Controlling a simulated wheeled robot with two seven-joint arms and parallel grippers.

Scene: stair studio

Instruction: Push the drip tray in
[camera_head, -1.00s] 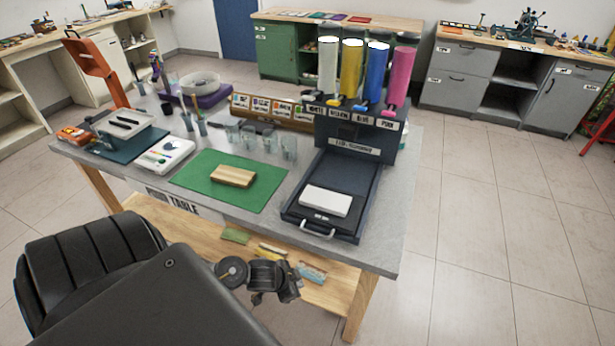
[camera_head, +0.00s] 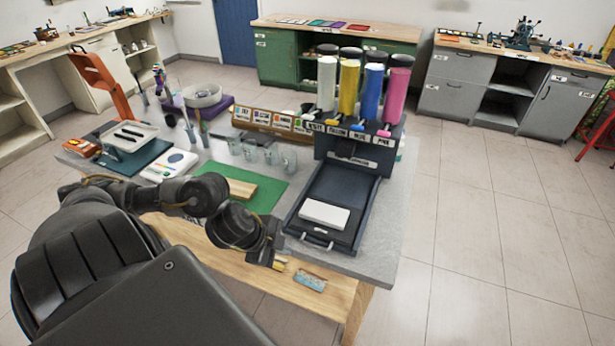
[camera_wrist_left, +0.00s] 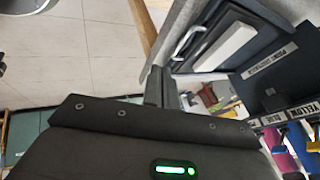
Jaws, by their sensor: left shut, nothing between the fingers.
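The dark drip tray (camera_head: 347,183) sticks out toward me from the paint dispenser (camera_head: 362,138) at the right of the table. A white block (camera_head: 324,214) lies on it, and a pale handle (camera_head: 317,243) is on its front. In the left wrist view the tray's handle (camera_wrist_left: 187,38) and the white block (camera_wrist_left: 224,46) show at the upper right. My left gripper (camera_head: 279,265) is shut and empty, just left of and in front of the handle, near the table's front edge. Its dark fingers (camera_wrist_left: 160,84) look apart from the handle. My right gripper is not in view.
A green mat (camera_head: 268,195) with a wooden block (camera_head: 241,189) lies left of the tray, partly behind my arm. Several clear cups (camera_head: 270,155) stand behind it. The lower wooden shelf (camera_head: 330,298) holds small items. Floor to the right is open.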

